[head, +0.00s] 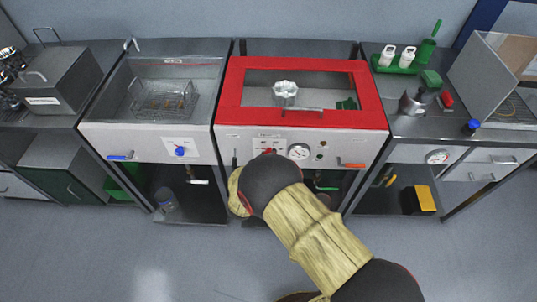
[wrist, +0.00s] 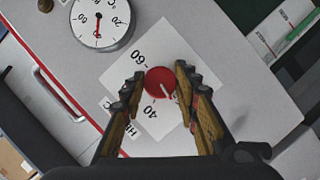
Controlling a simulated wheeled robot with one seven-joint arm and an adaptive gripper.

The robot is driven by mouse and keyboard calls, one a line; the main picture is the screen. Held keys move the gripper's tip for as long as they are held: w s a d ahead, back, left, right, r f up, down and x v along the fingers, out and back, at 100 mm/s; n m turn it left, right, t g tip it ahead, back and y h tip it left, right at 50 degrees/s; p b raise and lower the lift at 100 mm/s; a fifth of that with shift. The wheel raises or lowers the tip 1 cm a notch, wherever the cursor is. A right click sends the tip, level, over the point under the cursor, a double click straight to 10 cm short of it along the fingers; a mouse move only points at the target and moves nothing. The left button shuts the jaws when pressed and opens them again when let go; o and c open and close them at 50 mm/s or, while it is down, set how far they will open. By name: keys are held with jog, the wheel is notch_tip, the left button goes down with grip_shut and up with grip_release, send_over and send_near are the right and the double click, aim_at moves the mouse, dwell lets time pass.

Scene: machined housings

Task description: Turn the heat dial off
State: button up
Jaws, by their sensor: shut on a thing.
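The heat dial (wrist: 161,82) is a round red knob with a pale pointer line, on a white label plate with numbers such as 40 and 60. In the wrist view its pointer aims toward the lower right, near the 40 side. My gripper (wrist: 160,88) has its two fingers on either side of the knob and is shut on it. In the head view the dial (head: 268,151) shows only as a bit of red above my arm, which hides most of it and my fingertips.
A round gauge (wrist: 101,22) sits beside the dial; it also shows in the head view (head: 299,152). An orange handle (head: 351,165) is on the same panel. The red-framed lid (head: 240,115) above is closed. A blue knob (head: 180,151) is on the unit to the left.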

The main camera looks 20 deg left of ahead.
jog(key=shift+a+n+t+h, duration=0.1)
jog(key=shift+n+t+h, duration=0.2)
jog(key=shift+n, duration=0.5)
jog(key=o, duration=1.2)
jog(key=shift+c, duration=0.2)
jog(key=shift+s, duration=0.1)
jog(key=v, duration=1.2)
